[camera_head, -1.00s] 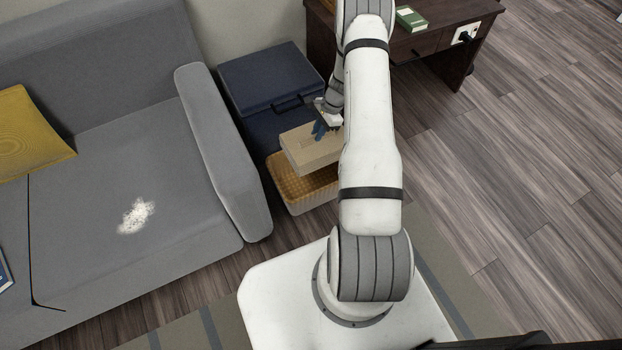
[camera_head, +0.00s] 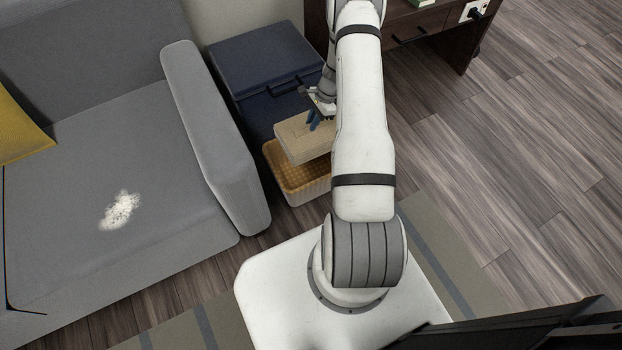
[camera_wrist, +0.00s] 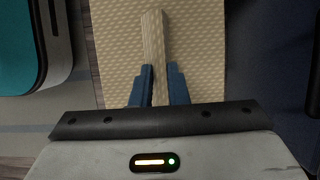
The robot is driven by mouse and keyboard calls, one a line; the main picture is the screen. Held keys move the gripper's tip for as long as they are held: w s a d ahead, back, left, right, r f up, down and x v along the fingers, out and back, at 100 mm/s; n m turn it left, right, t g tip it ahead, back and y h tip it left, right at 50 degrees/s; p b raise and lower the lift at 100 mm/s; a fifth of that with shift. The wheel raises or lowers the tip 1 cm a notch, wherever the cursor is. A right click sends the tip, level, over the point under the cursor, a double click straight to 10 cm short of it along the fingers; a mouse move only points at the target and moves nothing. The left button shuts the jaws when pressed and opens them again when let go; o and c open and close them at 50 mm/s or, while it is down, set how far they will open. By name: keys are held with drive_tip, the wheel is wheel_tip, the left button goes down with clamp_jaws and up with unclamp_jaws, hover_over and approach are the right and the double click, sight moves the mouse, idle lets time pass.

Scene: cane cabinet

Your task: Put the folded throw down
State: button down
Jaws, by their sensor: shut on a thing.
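The folded throw (camera_head: 304,138) is a beige, box-shaped bundle in the head view. It is held above an open tan basket (camera_head: 300,184), which stands on the floor between the sofa and my arm. My gripper (camera_head: 313,120) is shut on the throw from above. In the wrist view, the blue fingers (camera_wrist: 158,84) pinch a raised ridge of the textured throw (camera_wrist: 195,50). The throw hides part of the basket's opening. My arm hides the right end of the throw and basket.
A dark blue lidded box (camera_head: 265,72) stands directly behind the basket. A grey sofa (camera_head: 215,130) is close on the left, with a pale patch (camera_head: 119,210) on its seat. A dark wooden desk (camera_head: 430,28) is at the back right. Open wood floor (camera_head: 520,170) lies to the right.

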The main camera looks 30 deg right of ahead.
wheel_tip(320, 180, down, 26)
drive_tip(key=b, duration=1.1)
drive_tip(key=shift+r, duration=0.1)
drive_tip(key=shift+a, duration=0.1)
drive_tip(key=c, duration=1.4)
unclamp_jaws()
